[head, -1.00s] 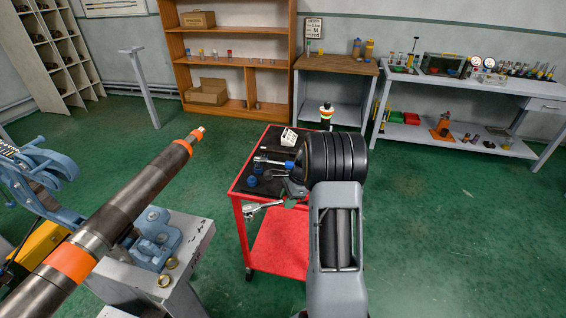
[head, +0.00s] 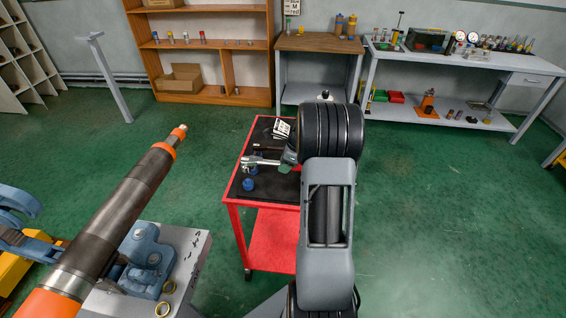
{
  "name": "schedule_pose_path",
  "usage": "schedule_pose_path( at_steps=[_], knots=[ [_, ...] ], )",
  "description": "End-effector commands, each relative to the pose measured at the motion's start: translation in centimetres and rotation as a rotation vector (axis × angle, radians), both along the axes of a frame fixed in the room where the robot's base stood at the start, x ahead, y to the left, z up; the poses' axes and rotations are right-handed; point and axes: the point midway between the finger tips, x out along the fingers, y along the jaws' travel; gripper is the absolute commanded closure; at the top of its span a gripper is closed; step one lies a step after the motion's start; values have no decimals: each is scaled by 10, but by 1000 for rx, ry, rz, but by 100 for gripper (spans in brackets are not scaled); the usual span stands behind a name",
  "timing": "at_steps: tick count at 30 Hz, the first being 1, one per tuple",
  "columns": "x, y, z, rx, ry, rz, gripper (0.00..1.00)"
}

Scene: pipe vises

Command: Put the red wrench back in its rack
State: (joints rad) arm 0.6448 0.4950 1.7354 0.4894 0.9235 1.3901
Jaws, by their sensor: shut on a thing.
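My gripper (head: 286,162) is over the black top of the red cart, partly hidden by my own thick dark wrist. It is shut on a wrench (head: 262,161), whose silver head sticks out to the left. The handle is hidden behind my gripper and arm, and I see no red on the part that shows. I cannot tell whether the wrench touches the cart top or hangs above it. I cannot make out the wrench's rack in this view.
The red cart (head: 235,203) carries a blue piece (head: 249,184) and a white card (head: 281,129). At left a long dark pipe (head: 118,213) with orange bands passes a blue vise (head: 147,262). Shelves (head: 205,94) and benches (head: 320,44) stand behind. Green floor at right is clear.

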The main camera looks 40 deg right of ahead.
Motion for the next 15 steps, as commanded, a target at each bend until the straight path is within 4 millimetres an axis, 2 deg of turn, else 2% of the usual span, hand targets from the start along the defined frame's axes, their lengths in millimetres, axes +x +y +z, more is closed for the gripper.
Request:
schedule_pose_path(
  at_steps=[13,15],
  knots=[
    [0,0,3,2,-4,3,100],
    [0,0,-5,1,-4,2,100]
  ],
)
